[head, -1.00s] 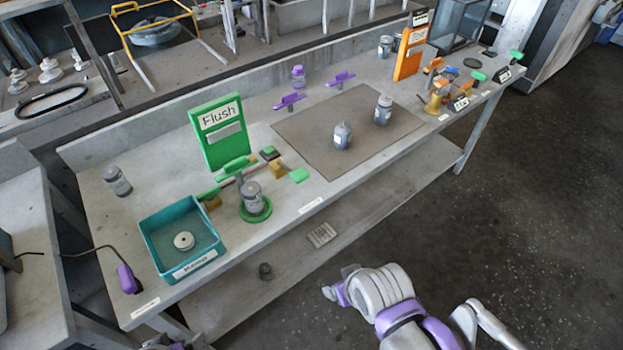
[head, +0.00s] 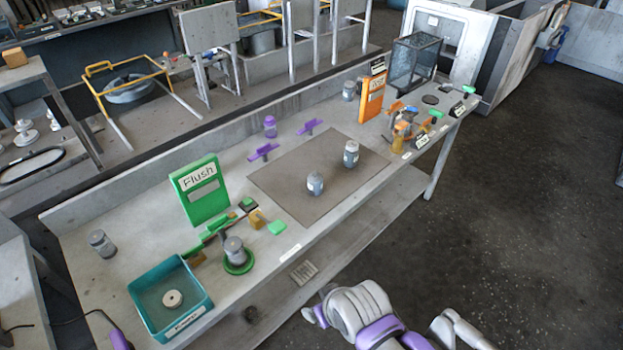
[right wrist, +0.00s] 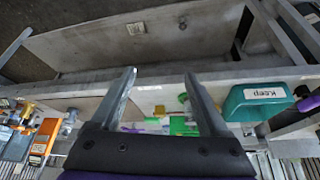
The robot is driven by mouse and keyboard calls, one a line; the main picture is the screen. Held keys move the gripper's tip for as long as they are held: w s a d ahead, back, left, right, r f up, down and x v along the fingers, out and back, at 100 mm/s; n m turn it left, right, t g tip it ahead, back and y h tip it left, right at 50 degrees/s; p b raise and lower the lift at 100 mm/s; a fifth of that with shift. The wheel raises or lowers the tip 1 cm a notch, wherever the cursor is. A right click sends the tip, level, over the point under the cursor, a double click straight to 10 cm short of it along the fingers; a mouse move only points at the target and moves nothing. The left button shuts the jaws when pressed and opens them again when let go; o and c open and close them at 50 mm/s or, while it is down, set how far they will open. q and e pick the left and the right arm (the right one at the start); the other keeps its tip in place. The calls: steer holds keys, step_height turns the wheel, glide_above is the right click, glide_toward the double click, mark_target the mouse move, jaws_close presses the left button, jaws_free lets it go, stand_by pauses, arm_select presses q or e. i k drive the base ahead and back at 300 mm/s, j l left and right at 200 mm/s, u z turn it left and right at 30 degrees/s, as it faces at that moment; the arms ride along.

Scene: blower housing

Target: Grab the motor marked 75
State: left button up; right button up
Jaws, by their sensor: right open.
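Several grey cylindrical motors stand on the bench. Two are on the brown mat, a nearer motor (head: 315,183) and a farther motor (head: 351,153). One motor (head: 234,252) stands in a green ring fixture, one (head: 102,243) at the left end, and one (head: 349,90) beside the orange board. Their markings are too small to read, so I cannot tell which is 75. My right gripper (right wrist: 160,78) is open and empty in the right wrist view, with the bench edge beyond it. My right arm is low in front of the bench in the head view. My left gripper is not in view.
A teal bin (head: 142,318) holding a white disc stands near the left end. A green "Flush" board (head: 200,190), green clamps and purple clamps (head: 263,152) stand on the bench. The brown mat (head: 290,165) has free room around its motors. Floor is clear at right.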

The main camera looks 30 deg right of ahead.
mark_target(314, 179)
steer(key=i+l+u, duration=0.1)
steer(key=l, duration=0.25)
steer(key=i+l+u, duration=0.1)
steer(key=l, duration=0.3)
steer(key=i+l+u, duration=0.1)
steer(key=l, duration=0.3)
steer(key=i+l, duration=0.25)
steer(key=l, duration=0.15)
steer(key=i+l+u, duration=0.15)
steer(key=l, duration=0.25)
steer(key=k+j, duration=0.05)
